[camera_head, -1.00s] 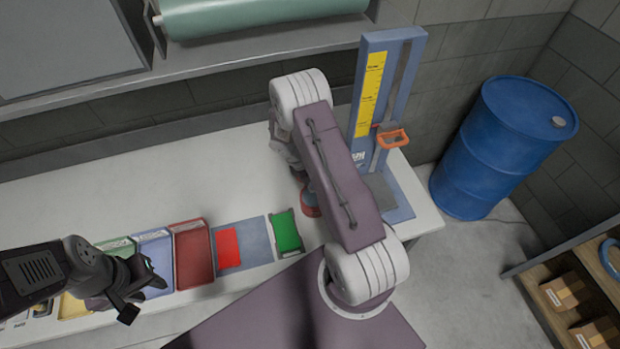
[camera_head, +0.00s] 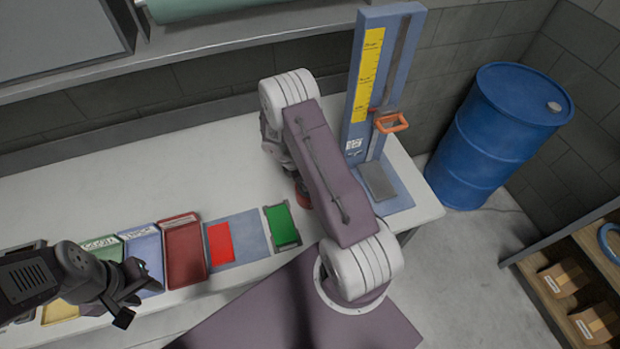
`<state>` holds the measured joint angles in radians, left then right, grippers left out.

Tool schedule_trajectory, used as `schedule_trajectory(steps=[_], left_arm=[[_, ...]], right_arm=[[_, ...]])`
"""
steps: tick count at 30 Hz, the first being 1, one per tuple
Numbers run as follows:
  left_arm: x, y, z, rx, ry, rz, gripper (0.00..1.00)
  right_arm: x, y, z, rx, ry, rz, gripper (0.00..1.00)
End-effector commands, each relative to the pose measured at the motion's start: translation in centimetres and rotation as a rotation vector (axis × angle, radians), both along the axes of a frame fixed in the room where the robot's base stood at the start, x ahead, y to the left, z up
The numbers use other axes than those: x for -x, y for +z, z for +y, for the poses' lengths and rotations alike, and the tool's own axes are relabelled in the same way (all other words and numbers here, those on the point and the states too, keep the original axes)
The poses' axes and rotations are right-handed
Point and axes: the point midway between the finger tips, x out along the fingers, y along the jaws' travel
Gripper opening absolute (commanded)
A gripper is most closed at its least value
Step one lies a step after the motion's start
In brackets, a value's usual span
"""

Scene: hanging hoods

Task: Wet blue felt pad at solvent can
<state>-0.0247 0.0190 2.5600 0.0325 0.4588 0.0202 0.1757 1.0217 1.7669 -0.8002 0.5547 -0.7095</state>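My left gripper (camera_head: 138,293) is at the lower left, over the front of the colored trays. Its fingers are apart with nothing visible between them. My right arm reaches over the bench in the middle; its gripper is hidden behind its own links. A small red round object (camera_head: 303,197), perhaps the solvent can, shows in part beside that arm, mostly covered by it. I cannot make out a blue felt pad for certain. A flat blue mat (camera_head: 252,232) lies on the bench with a red rectangle (camera_head: 220,243) on it.
A green block in a dark frame (camera_head: 283,225) lies right of the mat. Red (camera_head: 186,262), blue and green trays stand left of it. A blue stand with a yellow scale (camera_head: 368,75) and orange handle rises at the bench's right end. A blue drum (camera_head: 492,140) stands beyond. The rear bench is clear.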

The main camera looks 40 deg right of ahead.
Motion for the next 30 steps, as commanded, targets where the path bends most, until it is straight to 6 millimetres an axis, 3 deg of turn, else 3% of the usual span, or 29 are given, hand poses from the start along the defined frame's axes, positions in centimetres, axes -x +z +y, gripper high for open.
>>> schedule_trajectory(steps=[30], left_arm=[[0.0,-0.73,-0.01,0.0,0.0,0.0,0.36]], right_arm=[[0.01,-0.84,-0.01,0.0,0.0,0.0,0.03]])
